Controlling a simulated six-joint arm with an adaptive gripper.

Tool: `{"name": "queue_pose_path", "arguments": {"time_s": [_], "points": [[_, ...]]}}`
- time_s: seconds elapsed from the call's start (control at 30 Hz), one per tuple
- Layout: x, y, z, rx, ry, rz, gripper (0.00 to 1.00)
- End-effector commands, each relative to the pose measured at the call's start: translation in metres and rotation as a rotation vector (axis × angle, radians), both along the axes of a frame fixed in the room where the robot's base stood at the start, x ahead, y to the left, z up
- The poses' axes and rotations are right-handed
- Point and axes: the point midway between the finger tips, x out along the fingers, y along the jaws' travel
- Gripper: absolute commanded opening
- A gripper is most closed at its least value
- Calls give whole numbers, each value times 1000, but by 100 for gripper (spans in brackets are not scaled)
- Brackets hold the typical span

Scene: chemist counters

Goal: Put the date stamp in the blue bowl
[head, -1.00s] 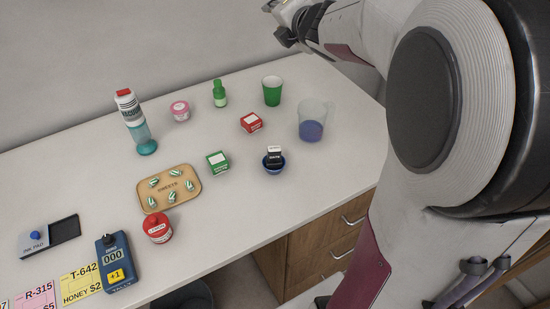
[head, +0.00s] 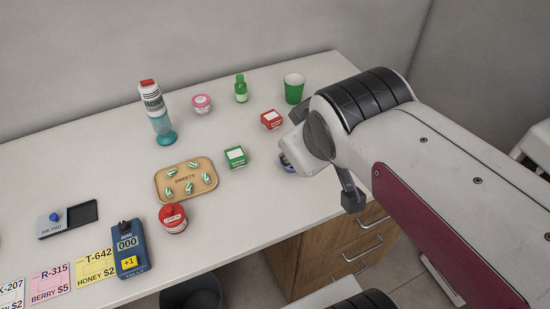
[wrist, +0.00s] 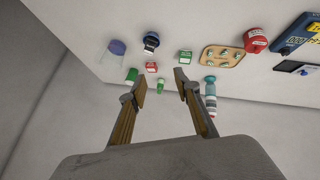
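The date stamp (wrist: 151,40), dark with a white label, shows in the wrist view.
A green box (head: 235,157), red box (head: 271,120), green cup (head: 294,88) and green bottle (head: 241,90) stand near the bowl. The jug (wrist: 117,47) is beside it. A sweets tray (head: 160,190), red jar (head: 173,219) and counter device (head: 129,250) are further left.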

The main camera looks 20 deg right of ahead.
Motion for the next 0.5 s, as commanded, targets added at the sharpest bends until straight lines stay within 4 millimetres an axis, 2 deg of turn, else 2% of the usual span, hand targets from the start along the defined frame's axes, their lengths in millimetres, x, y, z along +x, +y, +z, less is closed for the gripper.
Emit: {"name": "queue_pose_path", "arguments": {"time_s": [0.1,0.2,0.33,0.5], "points": [[-32,25,-16,133,52,-66,32],[-51,40,-25,211,89,-108,32],[-65,49,-31,261,117,-136,32],[-67,50,-32,271,123,-142,32]]}}
